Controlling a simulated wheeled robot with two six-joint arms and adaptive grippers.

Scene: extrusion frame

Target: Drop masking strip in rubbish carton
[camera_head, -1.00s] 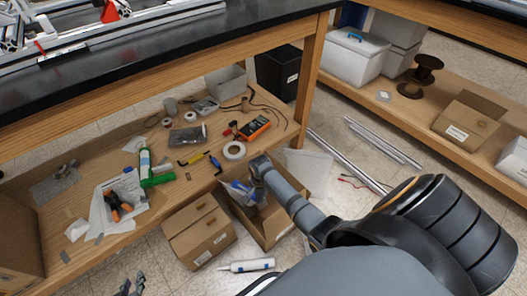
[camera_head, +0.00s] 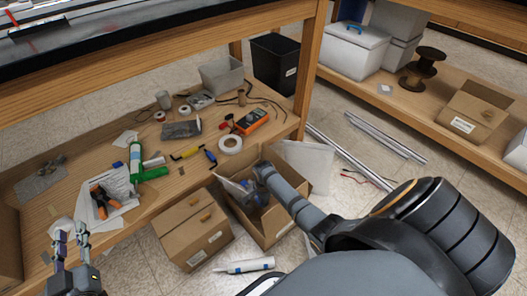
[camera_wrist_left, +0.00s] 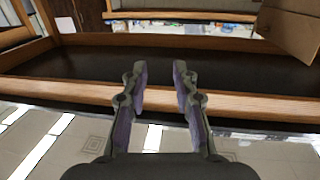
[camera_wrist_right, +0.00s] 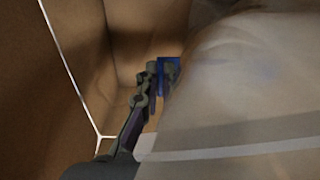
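The open carton (camera_head: 284,232) stands on the floor in front of the low shelf, with a clear bag and blue bits inside. My right arm reaches down into it. In the right wrist view one finger of my right gripper (camera_wrist_right: 155,85) shows inside cardboard walls, with a small blue piece (camera_wrist_right: 168,66) at its tip, possibly the masking strip. Clear plastic hides the other finger, so I cannot tell whether the piece is gripped. My left gripper (camera_head: 72,248) is open and empty at lower left; its parted fingers also show in the left wrist view (camera_wrist_left: 160,75).
A closed carton (camera_head: 194,230) stands left of the open one. A white tube (camera_head: 244,265) lies on the floor in front. The low shelf (camera_head: 130,215) holds pliers, tape rolls and a meter. A black bin (camera_head: 275,62) and metal profiles (camera_head: 385,138) are behind.

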